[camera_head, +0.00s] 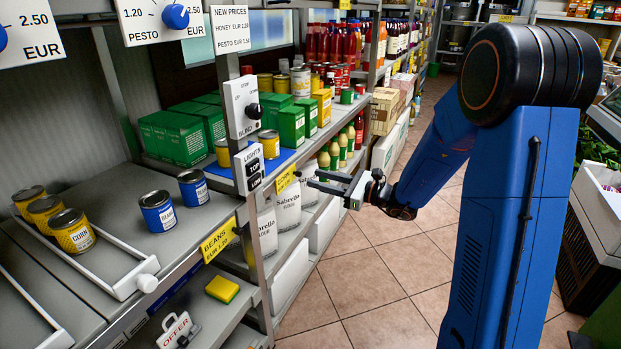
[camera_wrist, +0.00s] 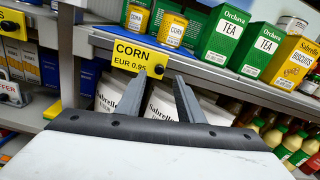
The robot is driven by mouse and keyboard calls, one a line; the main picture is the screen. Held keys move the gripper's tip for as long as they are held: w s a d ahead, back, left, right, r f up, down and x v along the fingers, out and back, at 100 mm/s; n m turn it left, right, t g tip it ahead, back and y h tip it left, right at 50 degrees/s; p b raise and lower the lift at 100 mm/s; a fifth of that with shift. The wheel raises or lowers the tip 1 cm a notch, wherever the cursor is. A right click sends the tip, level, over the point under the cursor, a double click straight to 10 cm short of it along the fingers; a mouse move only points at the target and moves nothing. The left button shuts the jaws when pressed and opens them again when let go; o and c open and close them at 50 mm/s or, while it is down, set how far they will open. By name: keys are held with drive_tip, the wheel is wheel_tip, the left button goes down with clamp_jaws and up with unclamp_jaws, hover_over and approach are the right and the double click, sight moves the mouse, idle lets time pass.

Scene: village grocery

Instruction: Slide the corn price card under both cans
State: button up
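The yellow corn price card (camera_wrist: 128,50) hangs at the shelf's front edge in the wrist view, reading "CORN EUR 0.95". It also shows in the head view (camera_head: 286,179). Two yellow cans stand on the blue surface above it: a left can (camera_wrist: 137,18) and a right can (camera_wrist: 172,30). In the head view, one yellow can (camera_head: 269,144) stands near the card and another (camera_head: 223,153) stands farther left. My gripper (camera_wrist: 160,76) is open and empty, its fingertips just below and right of the card. In the head view, my gripper (camera_head: 315,180) points toward the shelf from the aisle.
Green tea boxes (camera_wrist: 222,42) stand right of the cans. On the left shelf stand several corn cans (camera_head: 72,232) and two blue cans (camera_head: 158,211), with a beans card (camera_head: 219,240) at the edge. The aisle floor (camera_head: 360,280) is clear.

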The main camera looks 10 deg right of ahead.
drive_tip(key=v, duration=1.2)
drive_tip(key=shift+s+d, duration=0.2)
drive_tip(key=shift+d, duration=0.05)
drive_tip(key=s+a+n+g+h, duration=0.2)
drive_tip(key=s+a+n+g, duration=0.35)
drive_tip(key=s, duration=0.45)
drive_tip(key=s+a+n+g+h, duration=0.2)
drive_tip(key=s+a+n+g, duration=0.4)
drive_tip(key=s, duration=0.5)
drive_tip(key=s+d+r+n+t+h, duration=0.1)
drive_tip(key=s+d+n+t+h, duration=0.4)
drive_tip(key=s+d+n+h, duration=0.5)
drive_tip(key=s+d+n, duration=0.1)
drive_tip(key=d+n, duration=0.1)
drive_tip(key=d, duration=0.1)
drive_tip(key=shift+s+r+t+h, duration=0.2)
drive_tip(key=shift+s+t+h, duration=0.1)
drive_tip(key=shift+t, duration=0.05)
